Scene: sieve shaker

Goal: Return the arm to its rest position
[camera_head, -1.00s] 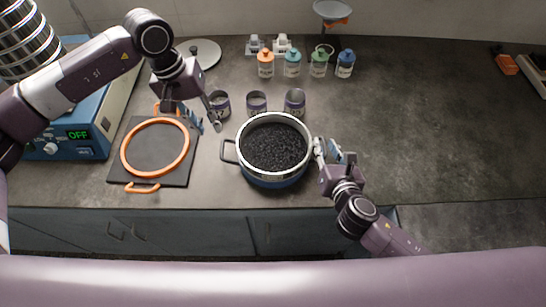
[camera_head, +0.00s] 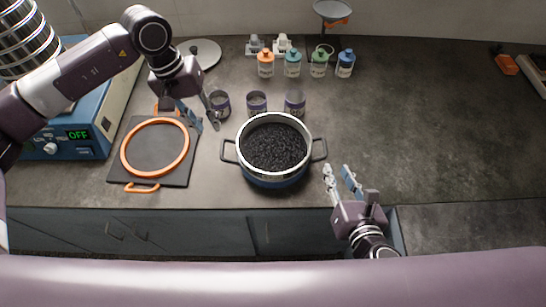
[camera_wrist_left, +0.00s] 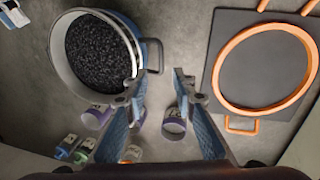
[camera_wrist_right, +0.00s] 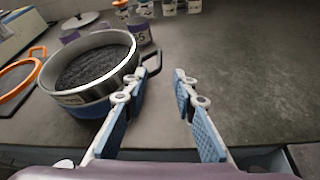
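My left gripper (camera_head: 207,116) is open and empty above the counter, between the orange-ringed sieve and the pot. Its spread fingers show in the left wrist view (camera_wrist_left: 160,88). My right gripper (camera_head: 338,172) is open and empty at the counter's front edge, to the right of the pot and apart from it. Its two fingers show parted in the right wrist view (camera_wrist_right: 157,90). The pot (camera_head: 272,178), blue below with a pale rim and two dark handles, holds black granules (camera_head: 274,148). It stands upright on the counter.
An orange ring (camera_head: 122,158) lies on a dark square mat (camera_head: 180,180). The blue shaker base (camera_head: 85,152) reads OFF at left. Several purple-labelled cups (camera_head: 294,103) and capped bottles (camera_head: 345,64) stand behind the pot.

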